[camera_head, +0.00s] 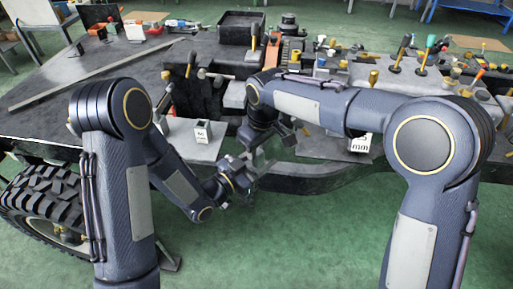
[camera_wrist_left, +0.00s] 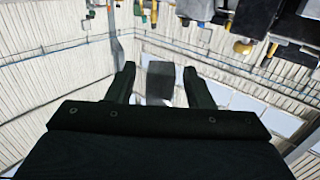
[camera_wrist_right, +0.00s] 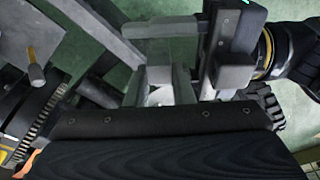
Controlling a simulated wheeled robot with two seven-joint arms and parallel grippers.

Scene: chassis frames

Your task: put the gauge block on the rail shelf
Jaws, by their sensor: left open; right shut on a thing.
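A small grey block, which I take as the gauge block, sits between my right gripper's fingers in the right wrist view (camera_wrist_right: 158,75). My right gripper (camera_head: 262,156) is shut on it, below the chassis edge in the head view. My left gripper (camera_head: 243,168) is open close beside it. In the left wrist view, a dark grey block (camera_wrist_left: 160,78) shows between the open fingertips, with gaps on both sides. The block is too small and covered to make out in the head view. I cannot tell which surface is the rail shelf.
A grey plate (camera_head: 180,149) with a white labelled block (camera_head: 203,133) is on the chassis left of the grippers. Another labelled block (camera_head: 360,142) stands to the right, partly behind my right arm. Several levers and fittings crowd the chassis. A tyre (camera_head: 40,207) is at lower left.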

